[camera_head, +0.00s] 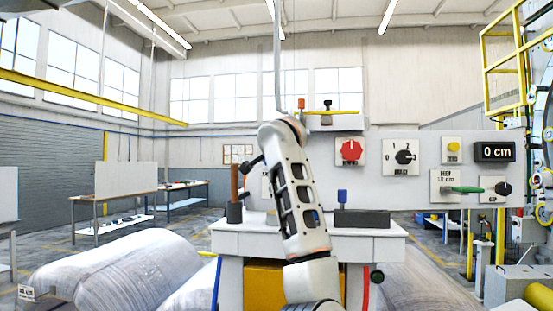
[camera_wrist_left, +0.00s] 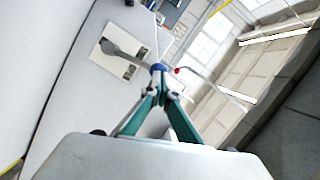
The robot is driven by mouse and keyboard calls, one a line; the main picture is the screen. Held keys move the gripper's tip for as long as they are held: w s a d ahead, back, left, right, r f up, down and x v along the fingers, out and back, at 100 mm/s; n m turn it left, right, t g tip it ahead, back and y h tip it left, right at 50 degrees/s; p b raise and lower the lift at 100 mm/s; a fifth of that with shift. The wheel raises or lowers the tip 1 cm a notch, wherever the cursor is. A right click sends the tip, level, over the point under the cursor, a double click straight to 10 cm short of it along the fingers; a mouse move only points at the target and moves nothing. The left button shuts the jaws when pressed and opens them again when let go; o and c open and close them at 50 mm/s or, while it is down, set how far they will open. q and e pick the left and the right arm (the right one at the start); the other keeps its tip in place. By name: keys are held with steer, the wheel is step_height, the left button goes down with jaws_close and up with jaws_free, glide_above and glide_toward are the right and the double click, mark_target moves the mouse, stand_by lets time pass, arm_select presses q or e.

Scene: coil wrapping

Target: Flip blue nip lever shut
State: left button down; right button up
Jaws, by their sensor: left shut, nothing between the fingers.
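In the left wrist view, a grey lever (camera_wrist_left: 126,52) is mounted on a white plate (camera_wrist_left: 100,55) on the pale panel. Its far end meets a blue tip (camera_wrist_left: 158,68) just beyond the fingertips of my left gripper (camera_wrist_left: 160,84). My left gripper's teal fingers are closed together and empty. I cannot tell whether they touch the blue tip. In the head view my left arm covers the middle of the panel, and the gripper and lever are hidden behind it. My right gripper is not in view.
A blue-topped post (camera_head: 342,197) stands by a dark block (camera_head: 362,218) on the white machine top (camera_head: 385,234). Wrapped rolls (camera_head: 125,270) lie left.

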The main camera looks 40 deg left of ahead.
arm_select(q)
steer(key=shift+s+a+f+n+h, duration=0.1)
steer(key=shift+s+a+n+h, duration=0.15)
steer(key=shift+a+n, duration=0.3)
steer(key=shift+s+a+n+h, duration=0.15)
steer(key=shift+s+a+n, duration=0.2)
steer(key=shift+n, duration=0.2)
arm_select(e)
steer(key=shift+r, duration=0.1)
